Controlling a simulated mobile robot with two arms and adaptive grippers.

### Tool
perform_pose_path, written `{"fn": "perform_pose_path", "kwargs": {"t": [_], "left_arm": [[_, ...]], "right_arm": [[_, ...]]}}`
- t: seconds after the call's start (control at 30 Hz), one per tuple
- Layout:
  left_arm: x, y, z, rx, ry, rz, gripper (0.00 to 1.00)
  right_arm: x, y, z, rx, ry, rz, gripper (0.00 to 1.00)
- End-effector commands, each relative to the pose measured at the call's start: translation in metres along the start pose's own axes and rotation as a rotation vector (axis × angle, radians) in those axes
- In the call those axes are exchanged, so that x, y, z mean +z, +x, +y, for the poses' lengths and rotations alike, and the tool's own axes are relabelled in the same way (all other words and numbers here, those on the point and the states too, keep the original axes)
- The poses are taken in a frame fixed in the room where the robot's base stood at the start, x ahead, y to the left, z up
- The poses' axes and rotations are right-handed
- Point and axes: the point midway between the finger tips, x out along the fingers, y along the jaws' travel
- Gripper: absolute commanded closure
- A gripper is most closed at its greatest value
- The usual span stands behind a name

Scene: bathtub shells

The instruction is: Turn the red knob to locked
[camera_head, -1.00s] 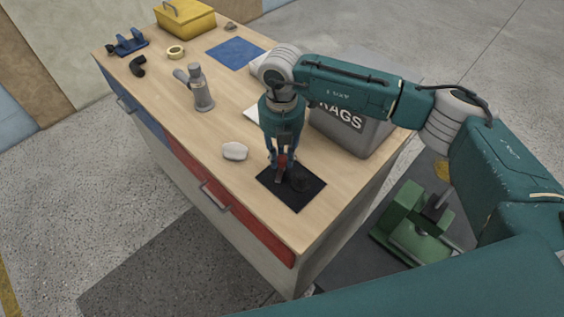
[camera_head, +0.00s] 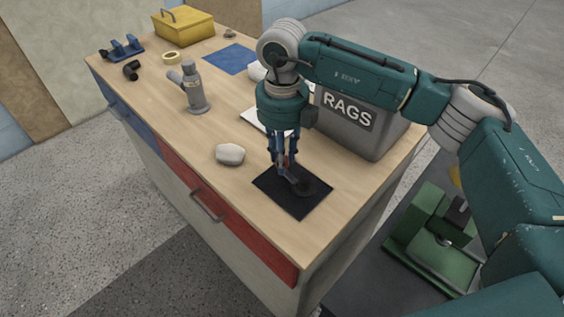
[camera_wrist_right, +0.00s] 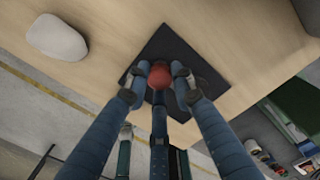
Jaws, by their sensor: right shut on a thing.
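The red knob shows as a round red ball in the right wrist view (camera_wrist_right: 160,76), between the fingertips of my right gripper (camera_wrist_right: 160,88). In the head view, my right gripper (camera_head: 284,172) points down and is shut on the knob, with only a speck of red showing. Under and beside the fingers is a dark fitting (camera_head: 305,186) on a black mat (camera_head: 302,208). The fingers hide much of it, and I cannot read a locked mark. My left gripper is not in view.
On the wooden workbench (camera_head: 210,135), a white lump (camera_head: 230,154) lies left of the mat. A grey RAGS bin (camera_head: 365,135) stands close behind it to the right.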

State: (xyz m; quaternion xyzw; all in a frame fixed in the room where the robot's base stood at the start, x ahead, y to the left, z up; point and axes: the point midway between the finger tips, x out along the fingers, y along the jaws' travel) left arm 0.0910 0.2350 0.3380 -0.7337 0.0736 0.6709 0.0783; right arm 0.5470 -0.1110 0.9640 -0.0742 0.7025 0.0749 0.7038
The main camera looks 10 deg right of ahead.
Motion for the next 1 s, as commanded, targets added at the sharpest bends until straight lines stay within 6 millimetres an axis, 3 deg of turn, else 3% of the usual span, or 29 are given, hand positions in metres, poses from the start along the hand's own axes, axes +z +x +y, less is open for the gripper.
{"fn": "perform_pose_path", "kwargs": {"t": [0.23,0.83,0.87,0.93,1.0], "left_arm": [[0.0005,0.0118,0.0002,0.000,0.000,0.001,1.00],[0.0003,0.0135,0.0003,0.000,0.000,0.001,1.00],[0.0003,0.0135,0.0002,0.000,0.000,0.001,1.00],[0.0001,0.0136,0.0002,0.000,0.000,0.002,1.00],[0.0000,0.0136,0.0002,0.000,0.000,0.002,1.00]], "right_arm": [[-0.0036,0.0034,0.0007,0.001,-0.101,0.012,1.00],[-0.0046,0.0027,-0.0002,0.000,-0.133,0.017,1.00],[-0.0046,0.0027,-0.0003,-0.001,-0.132,0.017,0.70],[-0.0041,0.0026,-0.0004,-0.001,-0.132,0.015,0.57],[-0.0034,0.0021,-0.0005,-0.001,-0.131,0.013,0.57]]}}
